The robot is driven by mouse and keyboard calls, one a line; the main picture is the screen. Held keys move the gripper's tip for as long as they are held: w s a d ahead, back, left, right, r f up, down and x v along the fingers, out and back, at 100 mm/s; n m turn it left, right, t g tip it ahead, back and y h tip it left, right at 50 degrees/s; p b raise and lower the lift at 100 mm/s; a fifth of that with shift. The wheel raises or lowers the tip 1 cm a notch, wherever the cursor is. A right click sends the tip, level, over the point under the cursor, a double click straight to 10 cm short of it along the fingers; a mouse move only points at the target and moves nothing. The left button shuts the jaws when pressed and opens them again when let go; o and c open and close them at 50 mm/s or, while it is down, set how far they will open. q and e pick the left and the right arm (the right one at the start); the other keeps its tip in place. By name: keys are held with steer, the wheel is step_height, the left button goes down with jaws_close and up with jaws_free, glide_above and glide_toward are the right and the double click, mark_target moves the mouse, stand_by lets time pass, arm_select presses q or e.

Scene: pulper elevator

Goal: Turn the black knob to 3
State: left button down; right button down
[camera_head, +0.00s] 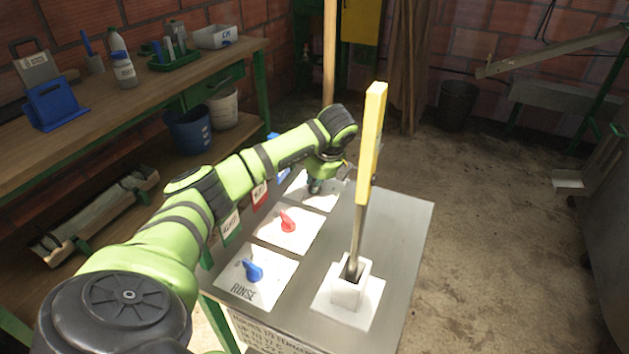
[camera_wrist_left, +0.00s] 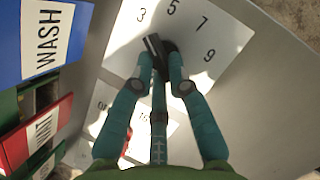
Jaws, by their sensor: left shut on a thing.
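The black knob (camera_wrist_left: 155,44) sits on a white dial plate (camera_wrist_left: 222,28) with the numbers 3, 5, 7 and 9 in the left wrist view. Its visible end points up and left, roughly toward the 3; the exact setting is hard to tell. My left gripper (camera_wrist_left: 163,62) is shut on the knob, with a finger on each side. In the head view, the left gripper (camera_head: 316,184) is at the far plate of the panel and largely hides the knob. My right gripper is not in view.
A red knob (camera_head: 288,220) and a blue knob (camera_head: 253,271) are on nearer plates. A workbench (camera_head: 120,107) with bottles runs along the left. Open floor lies right.

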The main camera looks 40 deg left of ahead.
arm_select(q)
steer(key=shift+w+n, duration=0.1)
steer(key=shift+n, duration=0.4)
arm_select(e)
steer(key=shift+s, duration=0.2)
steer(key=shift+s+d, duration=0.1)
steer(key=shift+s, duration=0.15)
arm_select(q)
steer(key=c, duration=1.2)
jaws_free()
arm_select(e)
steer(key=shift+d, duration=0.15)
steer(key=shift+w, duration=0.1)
arm_select(q)
steer(key=shift+d+r, duration=0.1)
steer(key=shift+r, duration=0.05)
steer(key=v, duration=1.1)
steer(key=shift+w+r, duration=0.15)
steer(key=shift+r, duration=0.2)
steer(key=shift+d, duration=0.15)
